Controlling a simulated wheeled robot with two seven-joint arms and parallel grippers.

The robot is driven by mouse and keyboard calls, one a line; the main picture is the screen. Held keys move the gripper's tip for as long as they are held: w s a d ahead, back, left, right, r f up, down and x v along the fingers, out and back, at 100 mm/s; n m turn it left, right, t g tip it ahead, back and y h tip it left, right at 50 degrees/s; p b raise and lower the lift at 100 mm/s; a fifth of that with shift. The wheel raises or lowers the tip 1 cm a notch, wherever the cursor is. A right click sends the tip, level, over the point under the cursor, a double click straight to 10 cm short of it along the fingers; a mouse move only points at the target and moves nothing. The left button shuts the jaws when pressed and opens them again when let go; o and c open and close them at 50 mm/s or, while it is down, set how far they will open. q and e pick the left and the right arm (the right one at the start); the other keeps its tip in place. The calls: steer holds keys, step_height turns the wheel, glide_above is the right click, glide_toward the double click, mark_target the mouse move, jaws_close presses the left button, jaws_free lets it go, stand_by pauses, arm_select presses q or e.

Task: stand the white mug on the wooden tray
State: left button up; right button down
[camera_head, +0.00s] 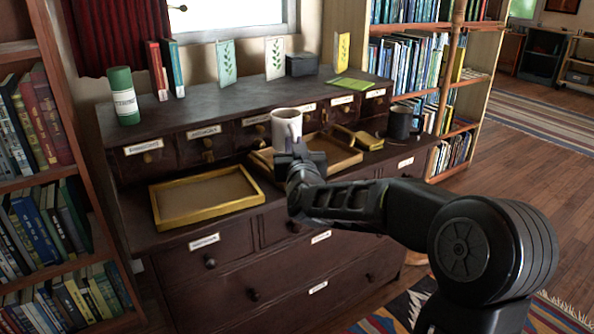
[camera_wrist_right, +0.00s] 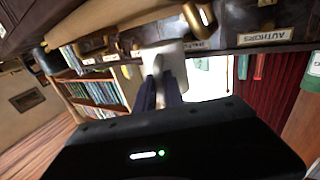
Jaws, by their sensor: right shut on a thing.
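The white mug (camera_head: 287,126) is upright at the middle of the dark cabinet, in front of its small drawers. My right gripper (camera_head: 298,153) is shut on the mug from the front, on the side facing me. In the right wrist view the mug (camera_wrist_right: 166,60) is between the fingertips (camera_wrist_right: 162,88). A wooden tray (camera_head: 345,163) lies just behind and right of my gripper, partly hidden by it. Another shallow tray (camera_head: 163,222), with a yellow wooden rim, lies empty to the left. I cannot tell whether the mug touches anything below it. My left gripper is not in view.
A dark mug (camera_head: 400,123) stands on the right of the cabinet top (camera_head: 285,207), beside a small yellow wooden object (camera_head: 368,140). A green canister (camera_head: 123,97), books and cards stand on the upper ledge. Bookshelves (camera_head: 35,125) flank the cabinet.

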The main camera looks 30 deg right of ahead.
steer(key=shift+f, duration=0.45)
step_height(320, 180, down, 5)
steer(key=shift+f+b, duration=0.1)
steer(key=shift+b, duration=1)
